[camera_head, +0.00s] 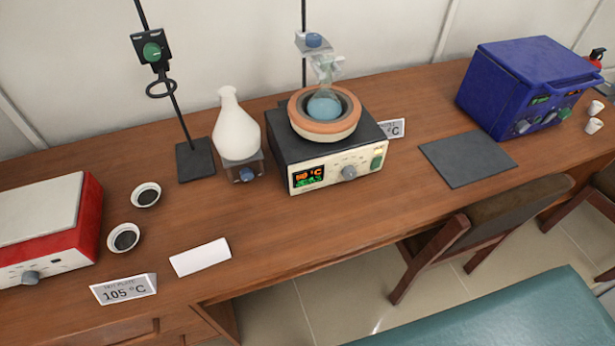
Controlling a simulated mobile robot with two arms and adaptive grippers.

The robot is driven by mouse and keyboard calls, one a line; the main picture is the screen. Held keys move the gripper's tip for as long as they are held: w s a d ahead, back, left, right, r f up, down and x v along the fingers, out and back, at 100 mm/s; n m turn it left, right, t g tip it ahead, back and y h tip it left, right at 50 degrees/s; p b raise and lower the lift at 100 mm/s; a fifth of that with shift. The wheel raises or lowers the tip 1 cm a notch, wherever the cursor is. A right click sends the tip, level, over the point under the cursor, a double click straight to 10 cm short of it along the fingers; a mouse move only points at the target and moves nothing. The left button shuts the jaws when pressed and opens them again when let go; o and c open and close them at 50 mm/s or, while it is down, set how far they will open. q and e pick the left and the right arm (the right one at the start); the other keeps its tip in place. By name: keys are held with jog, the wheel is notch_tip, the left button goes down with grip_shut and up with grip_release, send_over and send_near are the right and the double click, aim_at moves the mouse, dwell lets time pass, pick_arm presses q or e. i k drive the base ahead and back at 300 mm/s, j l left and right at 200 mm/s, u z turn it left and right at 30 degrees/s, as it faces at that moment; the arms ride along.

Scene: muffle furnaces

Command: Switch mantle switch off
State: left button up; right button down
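The heating mantle (322,173) stands on the wooden bench in the middle of the view, a dark box with a cream front panel. Its display (309,176) is lit with orange and green digits. A grey knob (348,172) sits mid-panel. A green switch (377,162) is at the panel's right end; its exact position is too small to tell. An orange-rimmed bowl (318,131) on top holds a round flask with blue liquid (325,106), with a clamp (314,42) above it. Neither of my grippers is in view.
A red and white hot plate (45,225), two small dishes (146,195) and a 105 °C sign (124,289) are at left. A white flask (236,132) and a stand (195,160) are left of the mantle. A blue furnace (525,80), dark mat (468,160) and chair (480,222) are right.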

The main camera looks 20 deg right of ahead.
aim_at(375, 163)
jog(key=l+z, duration=0.1)
jog(key=l, duration=0.45)
jog(key=i+l+z, duration=0.15)
jog(key=l, duration=0.4)
jog(key=l+z, duration=0.1)
jog(key=l, duration=0.5)
